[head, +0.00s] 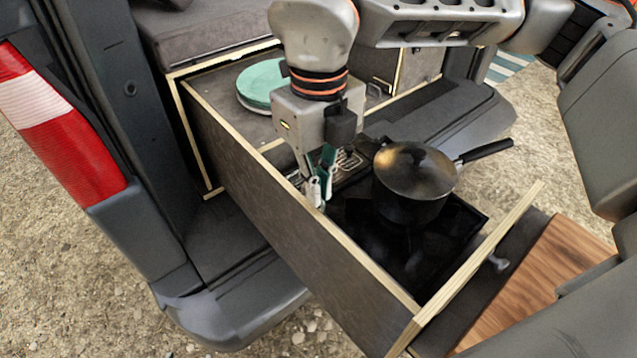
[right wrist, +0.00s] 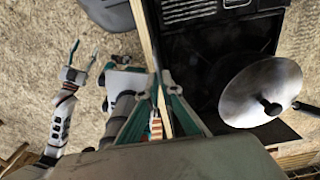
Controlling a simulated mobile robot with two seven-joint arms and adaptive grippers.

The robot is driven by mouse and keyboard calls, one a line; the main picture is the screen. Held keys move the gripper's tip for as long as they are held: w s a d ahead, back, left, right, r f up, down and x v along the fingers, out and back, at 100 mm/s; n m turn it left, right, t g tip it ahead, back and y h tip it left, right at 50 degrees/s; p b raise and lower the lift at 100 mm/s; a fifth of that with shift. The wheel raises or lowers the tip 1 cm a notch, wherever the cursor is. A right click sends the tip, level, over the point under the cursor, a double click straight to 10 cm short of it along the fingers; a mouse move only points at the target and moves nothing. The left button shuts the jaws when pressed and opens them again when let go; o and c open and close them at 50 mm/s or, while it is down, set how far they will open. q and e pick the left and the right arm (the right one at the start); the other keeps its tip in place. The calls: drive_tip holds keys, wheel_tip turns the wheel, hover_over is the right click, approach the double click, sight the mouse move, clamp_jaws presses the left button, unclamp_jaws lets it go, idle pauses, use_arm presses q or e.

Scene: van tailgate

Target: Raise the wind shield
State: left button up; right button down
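The black stove (head: 400,250) sits in the pulled-out drawer, with a lidded pot (head: 412,185) on it. I cannot clearly make out a raised wind shield. A dark flat plate with pale slots (head: 348,160) lies by the stove, and it also shows in the right wrist view (right wrist: 190,12). My right gripper (head: 320,188) points down beside the stove, near the drawer's long side wall. In the right wrist view its teal fingers (right wrist: 161,80) converge with tips close together, nothing clearly held. My left gripper (right wrist: 83,57) has its fingers apart and empty, over the gravel.
The drawer's long side wall (head: 290,215) and front panel (head: 490,250) have pale wooden edges. The pot's handle (head: 487,150) sticks out to the right. Teal plates (head: 262,85) lie further back. A wooden board (head: 555,275) is at the right.

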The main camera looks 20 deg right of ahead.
wheel_tip(320, 180, up, 9)
drive_tip(key=p, duration=0.4)
drive_tip(key=c, duration=2.2)
unclamp_jaws()
drive_tip(key=shift+s+f, duration=0.1)
drive_tip(key=shift+f, duration=0.2)
drive_tip(key=shift+c, duration=0.2)
wheel_tip(320, 180, up, 12)
drive_tip(key=shift+f, duration=0.1)
